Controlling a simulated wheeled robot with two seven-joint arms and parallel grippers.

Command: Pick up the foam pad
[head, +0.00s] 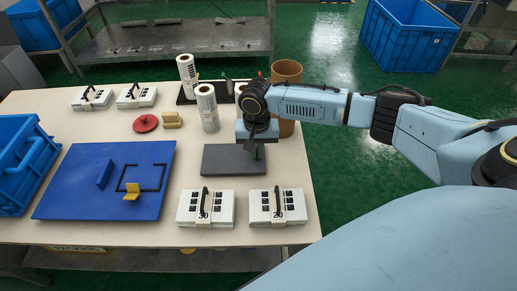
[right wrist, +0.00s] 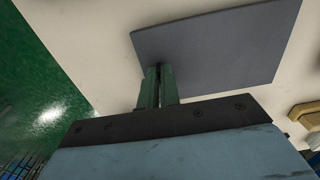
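The foam pad (head: 222,161) is a dark grey flat slab lying on the light table, right of the blue board. My right gripper (head: 257,151) points down over the pad's right part; its wrist hides some of the far side. In the right wrist view the pad (right wrist: 225,50) fills the upper middle, and the green fingers (right wrist: 158,70) overlap its left edge. The fingers are together with only a thin dark line between them, and nothing shows held. I cannot tell how far the tips are above the pad. My left gripper is not in view.
Two white keypad boxes (head: 206,208) (head: 278,207) stand in front of the pad. White rolls (head: 207,108) and a brown cylinder (head: 287,72) stand behind it. The blue board (head: 75,190) and blue crate (head: 42,165) are to the left. The table's right edge is close.

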